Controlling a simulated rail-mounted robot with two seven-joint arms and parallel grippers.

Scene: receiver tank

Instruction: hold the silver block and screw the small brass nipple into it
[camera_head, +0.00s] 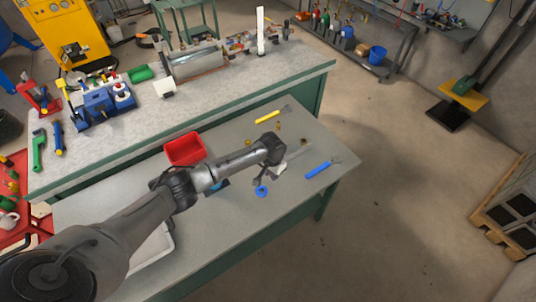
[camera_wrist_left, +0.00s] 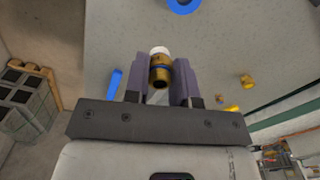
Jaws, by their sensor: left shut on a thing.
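My left gripper (camera_head: 262,178) is over the front workbench, pointing down. In the left wrist view its two fingers (camera_wrist_left: 160,82) are closed on a small brass fitting with a pale end, which looks like the brass nipple (camera_wrist_left: 160,72). In the head view the held piece is too small to make out. A pale silvery piece (camera_head: 280,169), possibly the silver block, shows just right of the gripper, partly hidden by it. I cannot tell its exact shape or whether it touches the gripper. My right gripper is not in view.
A blue ring (camera_head: 261,190), a blue-handled tool (camera_head: 318,170), a yellow-handled tool (camera_head: 268,117) and small brass pieces (camera_head: 277,126) lie around the gripper. A red bin (camera_head: 184,149) stands to the left. The bench's right end (camera_head: 335,150) is mostly clear.

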